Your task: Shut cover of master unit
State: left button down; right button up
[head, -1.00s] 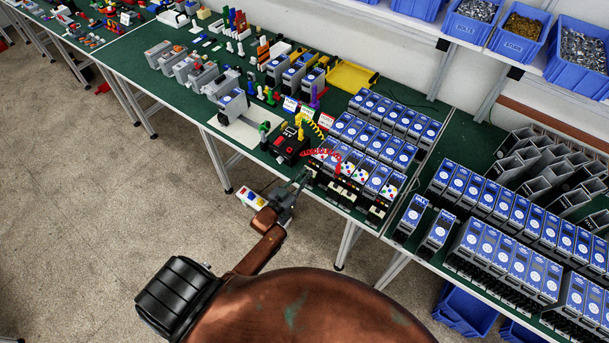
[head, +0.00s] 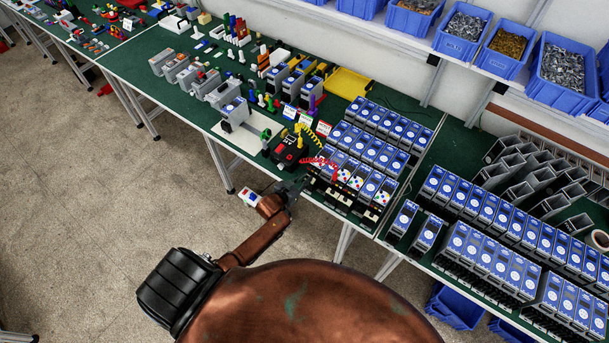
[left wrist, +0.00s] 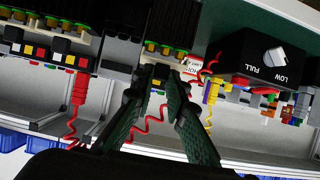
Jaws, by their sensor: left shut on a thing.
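A row of blue-faced grey units (head: 355,180) stands at the bench's front edge, some with coloured dots on their faces. I cannot tell which one is the master unit or how its cover stands. My left gripper (head: 297,187) is at the row's near left end. In the left wrist view my left gripper (left wrist: 157,88) has its two dark green fingers close about a small dark part of a unit. The fingertips hide most of that part. Yellow-and-green terminals (left wrist: 165,50) show just beyond them. My right gripper is not in view.
A black control box (head: 289,150) with a coiled red cable (head: 318,161) stands left of the row. It shows in the left wrist view as a box with a knob (left wrist: 278,57). More units (head: 490,250) fill the right bench. The floor in front is clear.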

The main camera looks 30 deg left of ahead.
pick_arm(q)
jog(key=shift+w+r+g, duration=0.2)
jog(key=shift+w+g, duration=0.1)
jog(key=shift+g, duration=0.4)
jog(key=shift+w+f+g, duration=0.1)
jog(key=shift+w+g, duration=0.05)
jog(key=shift+g, duration=0.75)
jog(key=c, duration=2.2)
grip_release()
jog(key=d+v, duration=0.1)
jog(key=v, duration=1.1)
jog(key=shift+a, duration=0.35)
